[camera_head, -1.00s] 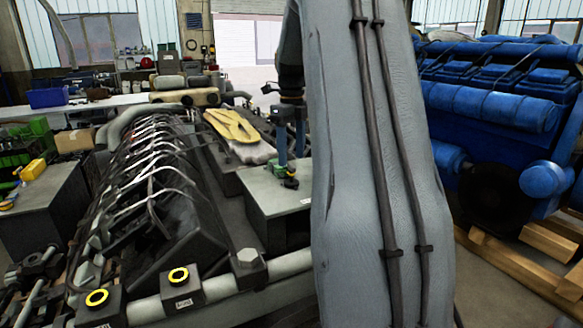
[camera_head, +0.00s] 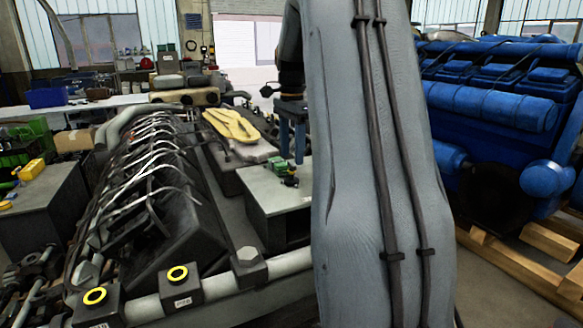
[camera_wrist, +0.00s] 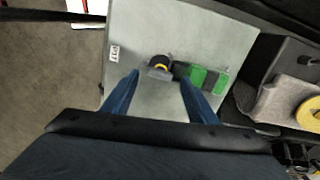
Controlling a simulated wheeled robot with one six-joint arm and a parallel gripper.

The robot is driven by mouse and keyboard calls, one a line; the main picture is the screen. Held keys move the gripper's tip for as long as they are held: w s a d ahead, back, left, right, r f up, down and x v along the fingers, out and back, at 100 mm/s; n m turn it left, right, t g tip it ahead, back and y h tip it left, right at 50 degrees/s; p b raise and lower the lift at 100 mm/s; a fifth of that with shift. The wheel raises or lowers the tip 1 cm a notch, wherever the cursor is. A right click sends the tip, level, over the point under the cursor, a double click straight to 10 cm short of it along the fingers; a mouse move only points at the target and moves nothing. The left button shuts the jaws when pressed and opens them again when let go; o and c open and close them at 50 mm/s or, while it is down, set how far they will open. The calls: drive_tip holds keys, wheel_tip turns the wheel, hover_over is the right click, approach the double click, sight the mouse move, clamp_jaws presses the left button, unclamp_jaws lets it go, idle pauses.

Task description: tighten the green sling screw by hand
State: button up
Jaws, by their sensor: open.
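A green piece with dark parts (camera_wrist: 208,80) lies on top of a grey box; it also shows in the head view (camera_head: 280,165). Beside it, on its left in the wrist view, is a small dark piece with a yellow ring (camera_wrist: 159,66). I cannot tell which part is the screw itself. In the wrist view the dark piece shows between the fingertips and the green piece just right of the right finger. In the head view the gripper (camera_head: 292,160) hangs over the box.
The grey box (camera_head: 259,190) stands beside a dark engine block (camera_head: 160,220) with pale pipes. A yellow part (camera_head: 230,125) on a cloth lies behind it. A blue engine (camera_head: 490,100) is at right. My arm hides the middle of the head view.

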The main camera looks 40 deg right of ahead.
sight(292, 163)
drive_tip(key=n, duration=0.3)
drive_tip(key=shift+n+b, duration=0.35)
drive_tip(key=shift+n, duration=0.05)
drive_tip(key=n, duration=0.3)
drive_tip(key=shift+r+n+p, duration=0.15)
drive_tip(key=shift+n+p, duration=0.3)
drive_tip(key=shift+n, duration=0.35)
drive_tip(key=n+p, duration=0.2)
drive_tip(key=n, duration=0.1)
drive_tip(key=shift+n, duration=0.3)
drive_tip(key=n, duration=0.3)
drive_tip(key=shift+n, duration=0.3)
drive_tip(key=shift+f+b, duration=0.85)
drive_tip(key=shift+f, duration=1.85)
clamp_jaws()
